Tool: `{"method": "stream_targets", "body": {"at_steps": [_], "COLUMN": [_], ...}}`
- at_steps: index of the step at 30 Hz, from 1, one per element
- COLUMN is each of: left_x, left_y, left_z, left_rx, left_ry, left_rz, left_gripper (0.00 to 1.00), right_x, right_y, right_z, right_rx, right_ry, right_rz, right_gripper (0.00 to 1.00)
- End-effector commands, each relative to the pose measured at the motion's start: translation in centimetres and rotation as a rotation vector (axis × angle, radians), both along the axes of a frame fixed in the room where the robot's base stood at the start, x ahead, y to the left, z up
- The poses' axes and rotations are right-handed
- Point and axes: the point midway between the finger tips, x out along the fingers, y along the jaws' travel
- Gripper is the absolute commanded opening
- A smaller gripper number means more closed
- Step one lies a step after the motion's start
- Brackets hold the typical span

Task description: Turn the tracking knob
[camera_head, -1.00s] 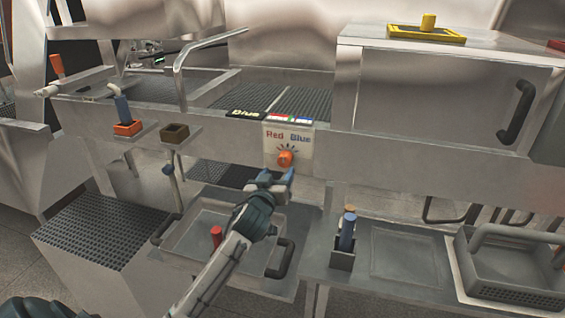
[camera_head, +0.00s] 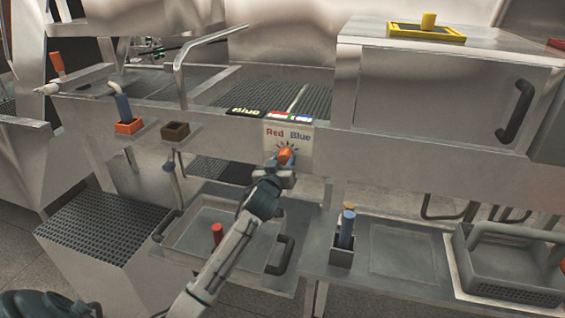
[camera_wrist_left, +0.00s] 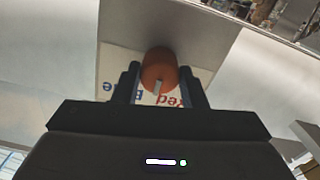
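The orange tracking knob (camera_head: 286,155) sits on a white panel (camera_head: 302,139) marked "Red" and "Blue" on the front of the metal machine. My left gripper (camera_head: 280,165) is at the knob, coming from below and in front. In the left wrist view the knob (camera_wrist_left: 158,70) stands between the two dark fingers, with a pale mark on its face. The fingers are apart, one on each side of it; a gap shows at the right finger, and contact at the left one is unclear. The lower part of the knob is partly hidden in the head view. My right gripper is not in view.
A brown holder (camera_head: 175,131) juts out at left.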

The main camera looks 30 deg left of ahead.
Motion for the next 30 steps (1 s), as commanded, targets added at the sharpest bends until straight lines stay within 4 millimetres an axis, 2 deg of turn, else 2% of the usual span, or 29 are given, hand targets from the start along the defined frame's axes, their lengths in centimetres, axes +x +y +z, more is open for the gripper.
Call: {"method": "stream_targets", "body": {"at_steps": [8,30], "left_x": [0.0,0.0], "left_y": [0.0,0.0], "left_z": [0.1,0.0], "left_rx": [0.042,0.458], "left_ry": [0.012,0.125], "left_rz": [0.000,0.000], "left_gripper": [0.15,0.15], "right_x": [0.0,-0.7], "right_y": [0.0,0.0], "right_z": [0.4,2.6], "right_rx": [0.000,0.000], "right_ry": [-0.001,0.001], "right_rz": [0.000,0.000], "right_gripper": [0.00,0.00]}}
